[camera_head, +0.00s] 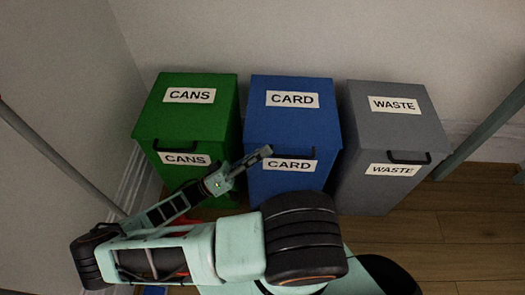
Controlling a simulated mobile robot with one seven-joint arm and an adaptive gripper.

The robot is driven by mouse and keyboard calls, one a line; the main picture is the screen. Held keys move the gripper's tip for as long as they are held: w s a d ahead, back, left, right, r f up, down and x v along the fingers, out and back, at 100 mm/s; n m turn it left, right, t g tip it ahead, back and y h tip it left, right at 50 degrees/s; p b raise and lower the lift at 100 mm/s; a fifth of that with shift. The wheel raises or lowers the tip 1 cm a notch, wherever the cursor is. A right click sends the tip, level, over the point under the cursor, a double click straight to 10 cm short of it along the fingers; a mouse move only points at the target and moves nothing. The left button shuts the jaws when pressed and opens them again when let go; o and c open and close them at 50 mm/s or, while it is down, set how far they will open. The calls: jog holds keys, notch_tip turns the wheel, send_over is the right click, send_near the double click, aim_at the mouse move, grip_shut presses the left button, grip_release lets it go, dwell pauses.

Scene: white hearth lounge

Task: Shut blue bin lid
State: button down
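The blue bin (255,182), labelled CARD, stands in the middle of a row against the wall. Its blue lid (290,124) lies down flat on top, with no gap that I can see. A dark handle (309,153) shows at the lid's front edge, above the front label. My gripper (262,153) is at the front left of the blue bin, with a fingertip near the left end of that handle. I cannot tell whether it touches. The fingers are small and seen from the side, so their opening is unclear. My arm hides the bin's lower front.
A green CANS bin (190,122) stands close on the left and a grey WASTE bin (390,136) on the right, both with lids down. Slanted grey poles (60,160) flank the row. Wooden floor (450,230) is clear at the lower right.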

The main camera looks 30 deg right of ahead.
jog(key=shift+s+f+t, duration=0.15)
jog(key=shift+f+t, duration=0.15)
jog(key=shift+f, duration=0.65)
jog(key=r+v, duration=0.1)
jog(key=v, duration=1)
jog(key=shift+w+a+r, duration=0.15)
jog(key=shift+w+a, duration=0.15)
jog(key=shift+a, duration=0.1)
